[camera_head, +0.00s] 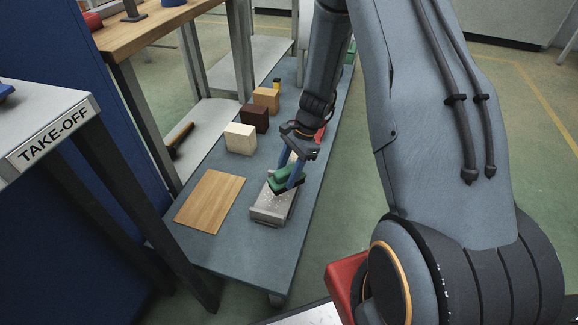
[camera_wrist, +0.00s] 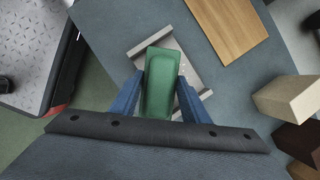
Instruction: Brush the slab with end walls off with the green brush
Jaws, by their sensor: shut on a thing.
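The slab with end walls (camera_head: 268,212) is a light grey piece lying on the blue-grey bench top, with pale specks on its surface. It also shows in the wrist view (camera_wrist: 189,72), partly hidden under the brush. The green brush (camera_head: 281,179) is held over the slab. In the wrist view the green brush (camera_wrist: 159,82) stands between the two blue fingers. My gripper (camera_head: 292,176) is shut on the brush; its fingers also show in the wrist view (camera_wrist: 159,92). Whether the bristles touch the slab cannot be told.
A flat wooden board (camera_head: 210,201) lies left of the slab. A cream block (camera_head: 240,138), a dark brown block (camera_head: 254,118) and a tan block (camera_head: 266,99) stand in a row farther back. The TAKE-OFF table (camera_head: 52,132) is at the left. The near end of the bench (camera_head: 236,262) is clear.

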